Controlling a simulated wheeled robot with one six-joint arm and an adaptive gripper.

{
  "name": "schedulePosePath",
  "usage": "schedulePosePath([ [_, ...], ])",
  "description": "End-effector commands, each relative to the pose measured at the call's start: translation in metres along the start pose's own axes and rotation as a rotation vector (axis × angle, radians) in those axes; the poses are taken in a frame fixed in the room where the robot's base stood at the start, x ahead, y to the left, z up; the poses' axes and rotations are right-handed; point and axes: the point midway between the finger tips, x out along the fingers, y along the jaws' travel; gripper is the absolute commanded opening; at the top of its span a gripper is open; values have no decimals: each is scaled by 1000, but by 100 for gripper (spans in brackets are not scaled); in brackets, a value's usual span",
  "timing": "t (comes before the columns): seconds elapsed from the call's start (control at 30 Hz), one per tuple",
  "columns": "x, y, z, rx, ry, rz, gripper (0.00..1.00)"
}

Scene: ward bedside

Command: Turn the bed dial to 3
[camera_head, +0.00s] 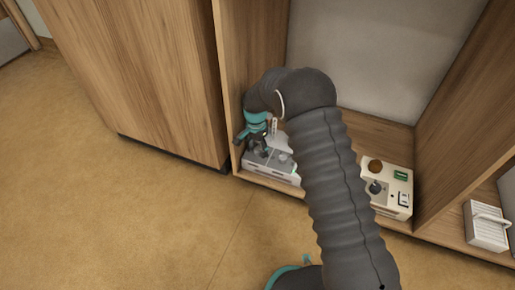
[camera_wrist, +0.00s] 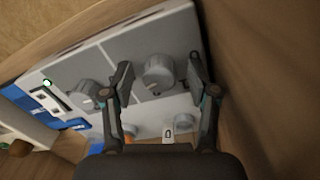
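A grey control panel (camera_head: 262,170) sits on the low shelf of the wooden cabinet, partly covered by my arm. In the wrist view the panel (camera_wrist: 120,50) shows two round grey dials: one (camera_wrist: 158,73) at the middle, another (camera_wrist: 84,94) to its left. I cannot tell from markings which is the bed dial; no pointer setting is readable. My gripper (camera_wrist: 160,66) is open, with one finger on each side of the middle dial. Small gaps show between fingers and dial, so it is not gripped. In the head view my gripper (camera_head: 255,143) is over the panel.
A cream box (camera_head: 395,205) with a brown knob, a dark knob and a green display stands right of my arm. A white slatted box (camera_head: 487,225) with a handle is farther right. Wooden cabinet walls enclose the shelf; one rises close beside my gripper. The floor in front is clear.

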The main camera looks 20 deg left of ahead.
Motion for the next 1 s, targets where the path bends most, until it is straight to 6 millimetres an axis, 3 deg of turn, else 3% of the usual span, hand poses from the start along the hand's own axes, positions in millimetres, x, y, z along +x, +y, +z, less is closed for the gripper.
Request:
schedulePosePath([
  [0.27, -8, 0, -1, 0, 2, -2, 59],
  [0.7, -68, -1, 0, -1, 2, -2, 59],
  [1.0, -75, 0, 1, -1, 0, 0, 59],
])
